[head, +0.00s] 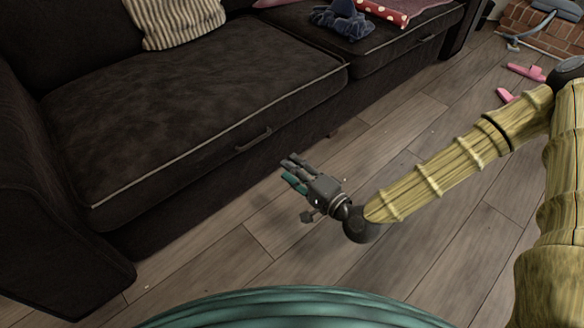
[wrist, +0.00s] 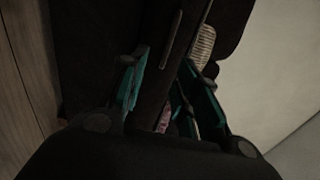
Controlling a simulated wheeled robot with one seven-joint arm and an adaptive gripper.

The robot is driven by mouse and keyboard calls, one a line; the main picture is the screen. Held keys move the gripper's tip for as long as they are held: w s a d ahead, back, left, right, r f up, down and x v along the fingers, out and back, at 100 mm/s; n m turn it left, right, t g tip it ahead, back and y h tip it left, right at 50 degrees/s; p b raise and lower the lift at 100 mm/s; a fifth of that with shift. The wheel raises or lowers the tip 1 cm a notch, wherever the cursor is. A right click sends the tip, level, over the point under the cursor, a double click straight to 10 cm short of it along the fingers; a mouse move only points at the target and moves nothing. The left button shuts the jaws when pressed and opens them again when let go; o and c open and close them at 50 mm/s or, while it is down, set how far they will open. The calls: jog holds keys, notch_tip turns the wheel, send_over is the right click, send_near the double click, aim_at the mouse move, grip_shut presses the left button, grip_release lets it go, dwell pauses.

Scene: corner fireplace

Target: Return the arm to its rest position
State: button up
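My arm (head: 440,170) reaches from the right side of the head view toward the middle, bent at a dark wrist joint. My gripper (head: 290,172) is at its end, in front of the dark sofa and above the wooden floor. It points up and left toward the sofa front. In the wrist view, the gripper's (wrist: 168,62) teal and dark fingers stand apart with nothing held between them. The sofa front shows dark beyond them.
The dark sofa (head: 200,110) fills the upper left, with a striped cushion (head: 178,20), a dark blue cloth (head: 342,20) and a red dotted item (head: 384,12) on it. Pink objects (head: 526,72) lie on the floor near a brick hearth (head: 560,32). The floor (head: 440,230) below my arm is clear.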

dwell(0.3)
jog(key=s+d+f+n+g+h+p, duration=0.2)
jog(key=s+f+n+g+h+p, duration=0.45)
jog(key=s+f, duration=0.8)
jog(key=s+d+f+n+g+h+p, duration=0.1)
jog(key=s+d+n+g+h+p, duration=0.15)
jog(key=s+d, duration=0.55)
jog(key=s+d+f+n+g+h+p, duration=0.1)
jog(key=s+d+f+g+h, duration=0.1)
jog(key=s+d+g, duration=0.5)
notch_tip(320, 180, up, 38)
jog(key=w+d+t+p, duration=0.1)
jog(key=d+t+p, duration=0.1)
jog(key=p, duration=3.5)
jog(key=shift+t+p, duration=0.3)
jog(key=shift+w+d+r, duration=0.1)
